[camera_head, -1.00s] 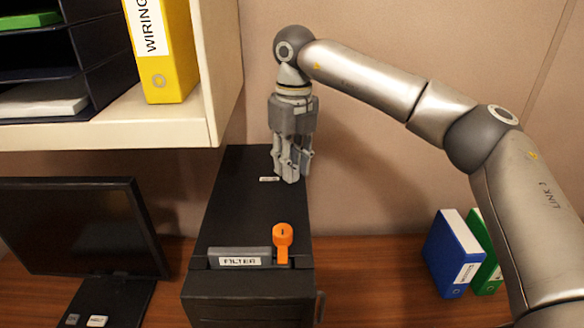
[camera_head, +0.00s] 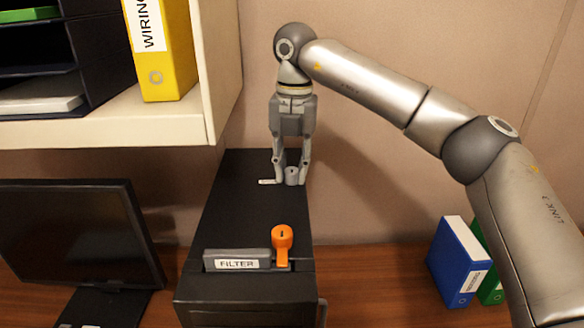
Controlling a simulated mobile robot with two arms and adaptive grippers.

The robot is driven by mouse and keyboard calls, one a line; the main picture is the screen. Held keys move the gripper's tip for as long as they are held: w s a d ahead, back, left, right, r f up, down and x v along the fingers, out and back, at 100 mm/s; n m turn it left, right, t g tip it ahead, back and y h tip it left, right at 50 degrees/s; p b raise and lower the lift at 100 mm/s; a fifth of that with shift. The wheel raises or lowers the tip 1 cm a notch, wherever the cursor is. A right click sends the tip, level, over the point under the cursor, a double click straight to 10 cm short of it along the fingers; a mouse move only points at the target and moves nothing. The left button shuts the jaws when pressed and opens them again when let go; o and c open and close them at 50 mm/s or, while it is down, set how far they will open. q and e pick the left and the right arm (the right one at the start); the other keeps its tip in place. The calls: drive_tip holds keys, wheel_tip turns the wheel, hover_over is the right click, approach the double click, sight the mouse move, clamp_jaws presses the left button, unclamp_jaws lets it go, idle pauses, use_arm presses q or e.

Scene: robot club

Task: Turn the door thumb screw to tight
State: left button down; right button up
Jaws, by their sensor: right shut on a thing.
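The small grey thumb screw (camera_head: 292,176) stands on the top of the black cabinet (camera_head: 240,210), near its back right. A small pale label (camera_head: 268,182) lies just left of it. My right gripper (camera_head: 291,178) points straight down, with one finger on each side of the screw, shut on it. The fingers hide part of the screw's sides, and any mark on it is too small to read. My left gripper is not in view.
An orange knob (camera_head: 282,240) stands at the cabinet's front edge beside a grey bar labelled FILTER (camera_head: 237,262). A shelf (camera_head: 150,130) with a yellow binder (camera_head: 163,50) overhangs at left. A monitor (camera_head: 75,235) stands left; blue (camera_head: 460,262) and green binders stand right.

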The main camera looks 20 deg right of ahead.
sight(294, 170)
drive_tip(key=shift+r+m, duration=0.15)
drive_tip(key=shift+m, duration=0.15)
drive_tip(key=o, duration=1.1)
drive_tip(key=shift+c, duration=0.2)
wheel_tip(294, 170, up, 12)
drive_tip(key=shift+d, duration=0.15)
